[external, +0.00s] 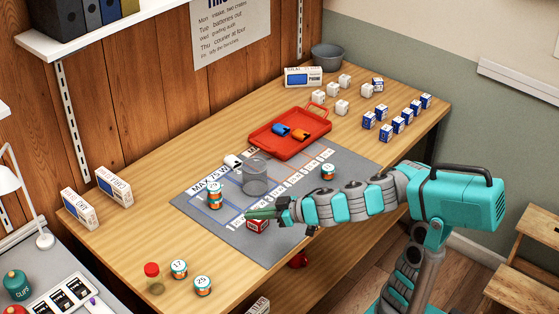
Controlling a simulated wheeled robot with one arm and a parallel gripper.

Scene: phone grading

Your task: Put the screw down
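My gripper (262,213) reaches in from the right, low over the grey mat (250,249) near its front left part. Its green fingers point left, above or beside a small red-and-white box (257,225). I cannot make out a screw in this view; it may be too small or hidden by the fingers. Whether the fingers are apart or closed on something is too small to tell.
A clear jar (255,177) stands just behind my gripper. Stacked labelled tins (214,195) stand left of it, another tin (328,170) to the right. A red tray (272,145) lies behind. Small blue-and-white boxes (385,133) stand at the right.

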